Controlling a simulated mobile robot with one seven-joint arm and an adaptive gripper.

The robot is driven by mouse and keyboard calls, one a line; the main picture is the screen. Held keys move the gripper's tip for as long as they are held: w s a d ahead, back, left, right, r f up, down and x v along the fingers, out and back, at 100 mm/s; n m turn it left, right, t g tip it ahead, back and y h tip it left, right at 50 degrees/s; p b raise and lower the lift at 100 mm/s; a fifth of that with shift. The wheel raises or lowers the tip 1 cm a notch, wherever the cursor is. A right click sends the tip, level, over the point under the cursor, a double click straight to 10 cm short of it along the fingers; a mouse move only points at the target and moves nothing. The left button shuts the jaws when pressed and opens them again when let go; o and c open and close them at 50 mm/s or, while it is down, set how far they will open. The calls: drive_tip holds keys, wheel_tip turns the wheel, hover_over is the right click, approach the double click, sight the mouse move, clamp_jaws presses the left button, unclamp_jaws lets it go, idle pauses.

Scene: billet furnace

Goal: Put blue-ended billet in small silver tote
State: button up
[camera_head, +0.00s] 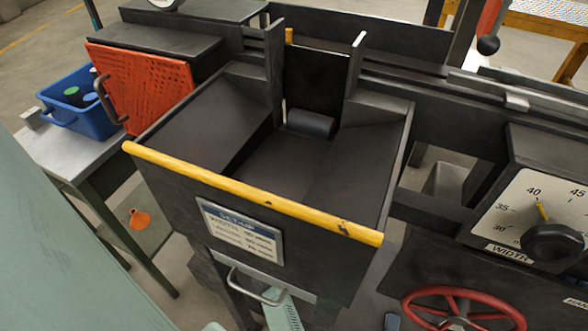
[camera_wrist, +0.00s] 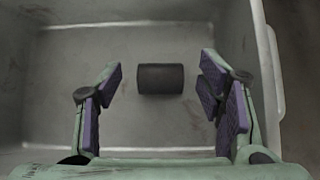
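In the wrist view my gripper (camera_wrist: 161,72) is open, with purple-padded fingers spread wide over a grey metal tote (camera_wrist: 60,95), which looks like the small silver tote. A dark cylindrical billet (camera_wrist: 160,79) lies on its side in the tote. It appears between the fingers in the picture, with a gap on both sides. Its end faces are not visible, so I cannot tell their colour. My gripper is not identifiable there.
A dark hopper with a yellow front rail (camera_head: 250,197) fills the middle, with a dark cylinder (camera_head: 311,123) in its chute. An orange-red panel with a handle (camera_head: 140,90) stands beside the blue tote. A width dial (camera_head: 545,215) and red handwheel (camera_head: 465,310) are at right.

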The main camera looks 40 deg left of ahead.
drive_tip(key=shift+r, duration=0.1)
drive_tip(key=shift+r, duration=0.25)
drive_tip(key=p+v, duration=0.1)
drive_tip(key=v, duration=1.1)
drive_tip(key=shift+r, duration=0.25)
